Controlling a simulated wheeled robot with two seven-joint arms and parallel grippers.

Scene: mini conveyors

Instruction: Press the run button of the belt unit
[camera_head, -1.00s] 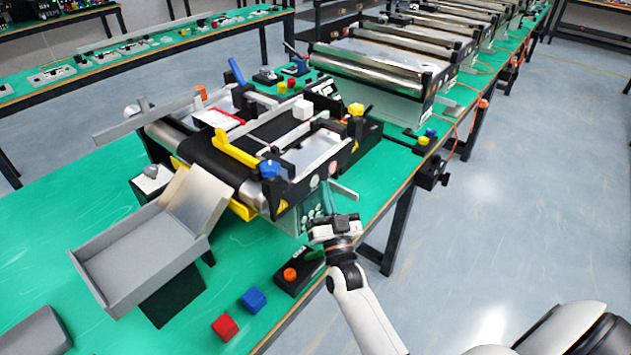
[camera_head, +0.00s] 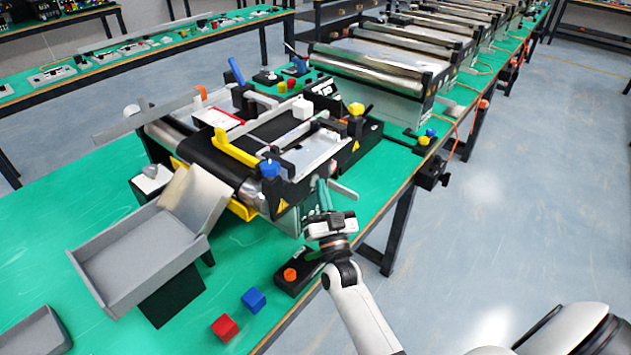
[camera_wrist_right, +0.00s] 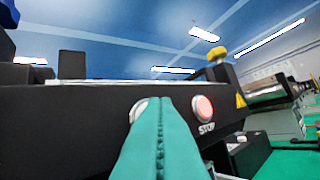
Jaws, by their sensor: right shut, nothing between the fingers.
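The belt unit (camera_head: 213,160) stands on the green table, with a black belt and a black side panel. Left of that, a pale round button (camera_wrist_right: 139,108) is mostly hidden behind my fingers. My right gripper (camera_head: 321,184) is shut and empty, its teal fingers pointing at the side panel. Its tips (camera_wrist_right: 160,100) overlap the pale button; I cannot tell whether they touch it. My left gripper is out of view.
A grey tray (camera_head: 85,262) stands at the unit's near end. A black control box with an orange knob (camera_head: 290,274), a blue cube (camera_head: 253,300) and a red cube (camera_head: 224,327) lie near the table edge. More conveyors (camera_head: 375,75) stand behind.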

